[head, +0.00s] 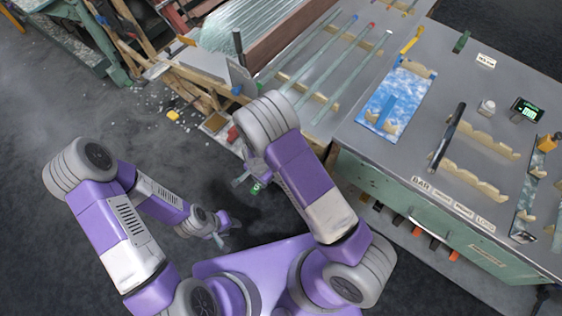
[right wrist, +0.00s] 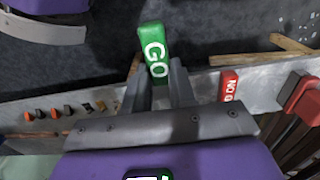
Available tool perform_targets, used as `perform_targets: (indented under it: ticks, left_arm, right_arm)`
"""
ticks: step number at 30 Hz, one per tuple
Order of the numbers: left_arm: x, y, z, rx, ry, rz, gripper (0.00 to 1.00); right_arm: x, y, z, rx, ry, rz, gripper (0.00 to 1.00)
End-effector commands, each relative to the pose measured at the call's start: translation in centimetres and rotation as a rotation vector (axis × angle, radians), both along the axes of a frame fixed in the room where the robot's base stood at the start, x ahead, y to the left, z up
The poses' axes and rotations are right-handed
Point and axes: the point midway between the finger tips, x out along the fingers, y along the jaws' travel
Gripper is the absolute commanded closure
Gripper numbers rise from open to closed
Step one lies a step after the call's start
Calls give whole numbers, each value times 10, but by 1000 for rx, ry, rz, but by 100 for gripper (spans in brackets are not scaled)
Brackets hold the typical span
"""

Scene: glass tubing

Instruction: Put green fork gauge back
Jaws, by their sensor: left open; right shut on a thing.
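The green fork gauge (right wrist: 154,48), marked "GO" in white, is held between the fingers of my right gripper (right wrist: 160,88), with its green end pointing away from the wrist. In the head view my right gripper (head: 251,182) is over the floor left of the bench, and only a small green part of the gauge (head: 257,188) shows beside it. My left gripper (head: 222,233) is open and empty, low over the dark floor. A red gauge marked "NO GO" (right wrist: 229,86) sits on the grey edge strip in the right wrist view, right of the green one.
The grey bench (head: 360,150) carries glass tubes (head: 335,75), a blue sheet (head: 397,98), wooden notched rests (head: 480,135) and a small display (head: 527,109). A green piece (head: 461,42) lies at its back. Orange and black handles (head: 418,240) line its front. The floor at left is mostly clear.

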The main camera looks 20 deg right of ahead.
Motion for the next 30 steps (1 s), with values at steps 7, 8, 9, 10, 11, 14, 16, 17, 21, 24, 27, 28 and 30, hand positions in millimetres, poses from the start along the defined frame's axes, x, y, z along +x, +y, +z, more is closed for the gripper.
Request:
perform_targets:
  ticks: [7, 8, 9, 10, 11, 14, 16, 17, 21, 24, 27, 28, 30]
  left_arm:
    - [0, 0, -14, 0, 0, 0, 57]
    - [0, 0, -15, 0, 0, 0, 57]
    - [0, 0, -16, 0, 0, 0, 57]
    - [0, 0, -17, 0, 0, 0, 57]
    - [0, 0, -18, 0, 0, 0, 57]
    - [0, 0, -19, 0, 0, 0, 57]
    - [0, 0, -19, 0, 0, 0, 57]
    - [0, 0, -19, 0, 0, 0, 57]
    - [0, 0, -24, 0, 0, 0, 57]
    - [0, 0, -34, 0, 0, 0, 57]
    - [0, 0, -38, 0, 0, 0, 57]
    - [0, 0, -39, 0, 0, 0, 57]
    - [0, 0, -37, 0, 0, 0, 57]
  right_arm:
    - [42, -53, -2, 2, -2, -4, 100]
    - [46, -59, -2, 2, -2, -2, 100]
    - [51, -65, -2, 1, -2, -1, 100]
    - [54, -69, -2, 1, -1, -2, 100]
    - [56, -72, -1, 1, -1, -1, 100]
    - [62, -79, -1, 1, 0, 2, 100]
    - [64, -81, 0, 1, 1, 3, 100]
    - [65, -83, 0, 1, 1, 3, 100]
    - [74, -95, -2, 1, -1, 0, 100]
    - [71, -93, -25, 0, 3, 4, 100]
    - [72, -92, -36, 0, 1, 4, 100]
    - [72, -92, -37, 0, 0, 4, 100]
    - [72, -92, -36, 1, -1, 4, 100]
